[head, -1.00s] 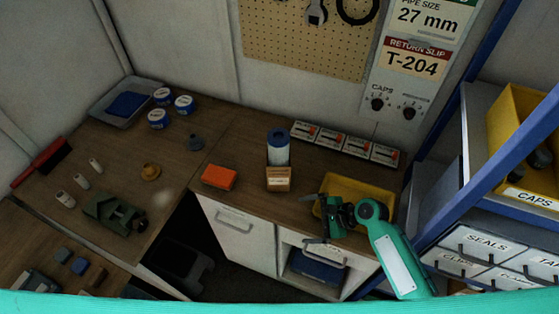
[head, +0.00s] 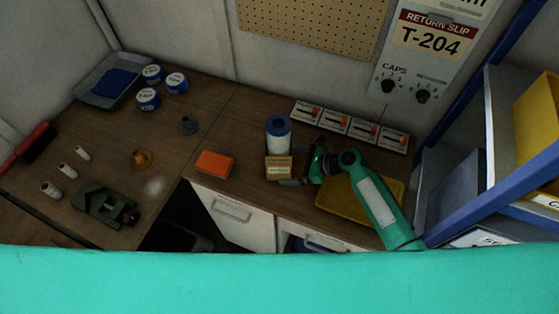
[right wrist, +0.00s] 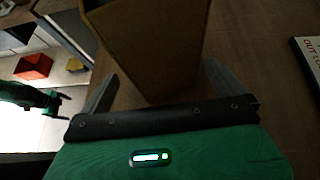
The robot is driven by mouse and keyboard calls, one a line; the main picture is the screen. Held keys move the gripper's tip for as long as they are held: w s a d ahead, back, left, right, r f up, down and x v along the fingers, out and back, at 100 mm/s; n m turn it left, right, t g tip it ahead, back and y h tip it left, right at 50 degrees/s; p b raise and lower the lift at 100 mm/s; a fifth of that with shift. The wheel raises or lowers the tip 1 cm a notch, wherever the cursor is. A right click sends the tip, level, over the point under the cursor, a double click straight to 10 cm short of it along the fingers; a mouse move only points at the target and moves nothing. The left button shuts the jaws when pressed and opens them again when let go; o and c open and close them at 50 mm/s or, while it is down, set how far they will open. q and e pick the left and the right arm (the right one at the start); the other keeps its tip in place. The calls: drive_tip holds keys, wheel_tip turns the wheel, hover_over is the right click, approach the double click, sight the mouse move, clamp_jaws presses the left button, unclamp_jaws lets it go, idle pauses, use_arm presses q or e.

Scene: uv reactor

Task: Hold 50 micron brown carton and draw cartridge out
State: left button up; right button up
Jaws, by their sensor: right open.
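The brown carton (head: 278,168) stands upright on the wooden bench in the head view. The white cartridge (head: 279,140) with a blue top end sticks up out of it. My right gripper (head: 292,181) is at the carton's right side. In the right wrist view the carton (right wrist: 150,45) reaches in between the two spread fingers of the right gripper (right wrist: 160,85), with gaps visible beside it. The cartridge is hidden there.
An orange box (head: 214,163) lies left of the carton. A yellow tray (head: 345,208) lies under my right arm. Blue-framed shelving stands at the right.

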drive_tip(key=shift+x, duration=1.2)
drive_tip(key=shift+w+a+f, duration=0.1)
drive_tip(key=shift+a+f, duration=0.05)
drive_tip(key=shift+a, duration=0.15)
drive_tip(key=shift+w+a+f, duration=0.1)
drive_tip(key=shift+a+f, duration=0.05)
drive_tip(key=shift+a, duration=0.2)
use_arm(q)
drive_tip(key=shift+w+f, duration=0.35)
drive_tip(key=shift+w, duration=0.3)
use_arm(e)
drive_tip(key=c, duration=0.9)
use_arm(q)
drive_tip(key=shift+c, duration=0.2)
use_arm(e)
drive_tip(key=shift+c, duration=0.2)
